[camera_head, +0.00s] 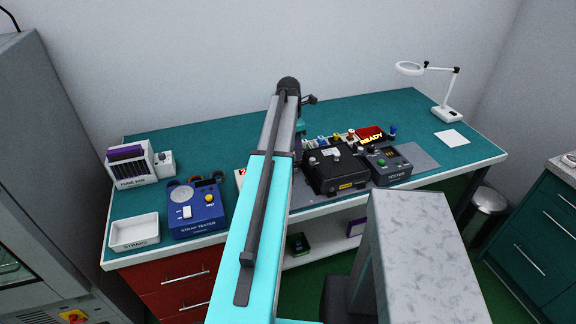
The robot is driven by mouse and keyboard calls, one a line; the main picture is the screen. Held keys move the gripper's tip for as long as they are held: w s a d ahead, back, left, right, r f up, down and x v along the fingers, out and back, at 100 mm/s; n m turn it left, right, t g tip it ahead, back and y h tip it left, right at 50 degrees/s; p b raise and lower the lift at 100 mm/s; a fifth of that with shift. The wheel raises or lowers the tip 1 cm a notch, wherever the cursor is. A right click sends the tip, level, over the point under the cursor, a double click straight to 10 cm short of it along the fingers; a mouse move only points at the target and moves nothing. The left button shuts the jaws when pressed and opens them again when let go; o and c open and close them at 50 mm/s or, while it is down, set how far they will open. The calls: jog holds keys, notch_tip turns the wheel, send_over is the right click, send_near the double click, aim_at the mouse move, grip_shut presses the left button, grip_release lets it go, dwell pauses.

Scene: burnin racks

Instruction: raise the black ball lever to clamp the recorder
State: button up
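A black box (338,172) with a yellow label on its front stands on the teal bench, just right of my arm; it may be the recorder, but I cannot read its name. Small knobs show on and around its top. I cannot make out a black ball lever for certain at this size. My arm rises through the middle of the view and bends over the bench at its top. My gripper is not visible; it seems hidden behind my arm.
A blue strap tester (196,208), a white tray (134,231) and a white rack (142,166) stand left. A magnifier lamp (446,113) stands far right. The bench's back right is mostly clear.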

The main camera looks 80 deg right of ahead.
notch_tip(320, 180, up, 7)
jog(key=p, duration=0.3)
jog(key=shift+p, duration=0.4)
dwell(0.4)
jog(key=shift+w+f, duration=0.1)
jog(key=shift+f, duration=0.05)
dwell(0.3)
